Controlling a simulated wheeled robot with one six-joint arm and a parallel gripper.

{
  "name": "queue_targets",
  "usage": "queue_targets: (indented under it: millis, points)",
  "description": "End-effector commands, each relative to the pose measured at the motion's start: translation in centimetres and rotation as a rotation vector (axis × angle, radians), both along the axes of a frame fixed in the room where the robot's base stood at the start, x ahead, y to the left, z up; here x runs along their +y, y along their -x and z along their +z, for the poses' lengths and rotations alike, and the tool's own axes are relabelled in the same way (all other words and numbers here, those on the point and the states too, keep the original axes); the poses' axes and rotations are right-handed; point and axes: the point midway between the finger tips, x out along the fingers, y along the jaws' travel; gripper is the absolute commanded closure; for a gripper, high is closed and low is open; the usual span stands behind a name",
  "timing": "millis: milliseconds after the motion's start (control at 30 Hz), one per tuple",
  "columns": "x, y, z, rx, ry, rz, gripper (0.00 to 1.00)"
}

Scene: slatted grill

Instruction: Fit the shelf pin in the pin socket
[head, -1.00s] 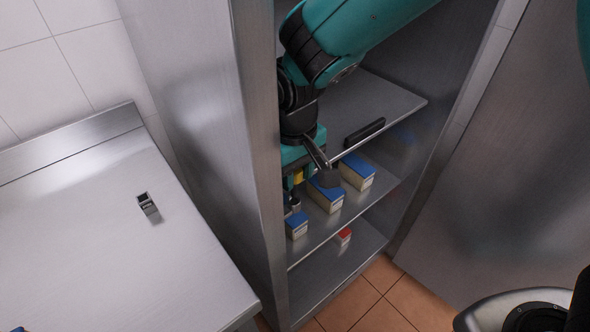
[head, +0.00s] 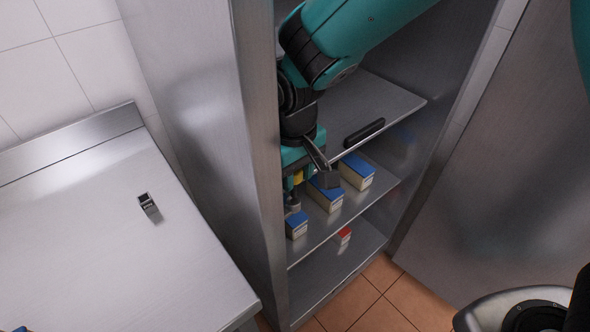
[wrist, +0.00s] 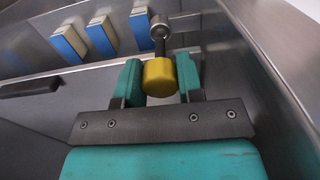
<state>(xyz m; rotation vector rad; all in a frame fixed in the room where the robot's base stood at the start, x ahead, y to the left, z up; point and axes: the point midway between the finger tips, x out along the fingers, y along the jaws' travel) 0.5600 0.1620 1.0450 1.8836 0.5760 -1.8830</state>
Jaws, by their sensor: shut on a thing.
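The shelf pin has a yellow head (wrist: 160,78) and a dark shaft (wrist: 160,48). My gripper (wrist: 160,72) has its teal fingers shut on the yellow head, one on each side. A grey round metal piece, apparently the pin socket (wrist: 159,26), is at the shaft's far end in the wrist view. The shaft lines up with it; whether it is inside or only in front of it I cannot tell. In the head view my gripper (head: 297,176) is inside the cabinet by its left wall, above the grey socket (head: 292,199) on the shelf. My wrist partly hides the pin there.
Several blue-and-white boxes stand close by on the same shelf, one (head: 297,225) just in front. A dark bar (head: 364,133) lies on the upper shelf (head: 395,102). A red-topped box (head: 344,236) is below.

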Motion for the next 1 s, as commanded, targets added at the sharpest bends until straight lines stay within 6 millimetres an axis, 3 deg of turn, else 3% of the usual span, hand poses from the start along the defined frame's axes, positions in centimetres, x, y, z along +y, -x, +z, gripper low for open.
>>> queue_targets:
  millis: [1000]
  points:
    - [0.0,0.0,-1.8,0.0,0.0,0.0,0.9]
